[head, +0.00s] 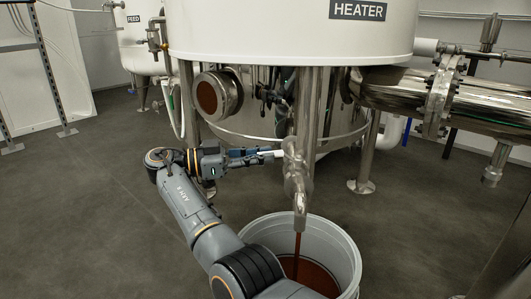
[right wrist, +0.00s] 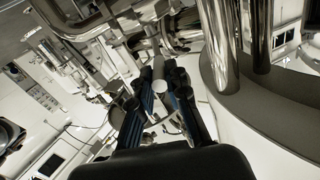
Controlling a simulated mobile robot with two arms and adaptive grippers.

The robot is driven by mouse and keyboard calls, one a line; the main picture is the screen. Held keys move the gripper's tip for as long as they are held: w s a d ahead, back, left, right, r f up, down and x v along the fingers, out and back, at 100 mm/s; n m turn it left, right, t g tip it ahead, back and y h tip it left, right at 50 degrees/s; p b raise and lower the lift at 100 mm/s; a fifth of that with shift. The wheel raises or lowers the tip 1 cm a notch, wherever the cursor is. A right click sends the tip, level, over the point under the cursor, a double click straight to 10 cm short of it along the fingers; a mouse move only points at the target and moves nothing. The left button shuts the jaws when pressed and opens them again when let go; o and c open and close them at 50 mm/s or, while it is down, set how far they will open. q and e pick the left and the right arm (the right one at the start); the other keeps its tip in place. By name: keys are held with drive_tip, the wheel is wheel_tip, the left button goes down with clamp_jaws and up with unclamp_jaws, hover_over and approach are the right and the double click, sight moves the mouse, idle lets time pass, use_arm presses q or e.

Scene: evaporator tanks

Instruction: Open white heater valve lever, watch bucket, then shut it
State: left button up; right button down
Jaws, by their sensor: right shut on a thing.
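The white heater tank (head: 290,30) stands at the back with a HEATER label. Below it a metal drain valve (head: 295,170) ends in a downward spout. Its white lever (head: 272,153) points left, out to the side of the valve. My right gripper (head: 262,154) is shut on this lever; in the right wrist view the lever's round white end (right wrist: 159,86) shows between the fingers. Brown liquid (head: 297,245) runs from the spout into the grey bucket (head: 352,262). Brown liquid shows inside the bucket; its near left side is hidden by my arm. My left gripper is not in view.
A round capped port (head: 217,95) and thin cables are behind my gripper under the tank. A large flanged pipe (head: 440,97) runs off to the right. A tank labelled FEED (head: 135,45) stands at the back left. The floor at left is clear.

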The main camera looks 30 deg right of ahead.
drive_tip(key=shift+d, duration=0.1)
idle(0.3)
drive_tip(key=c, duration=1.3)
unclamp_jaws()
drive_tip(key=shift+r, duration=4.95)
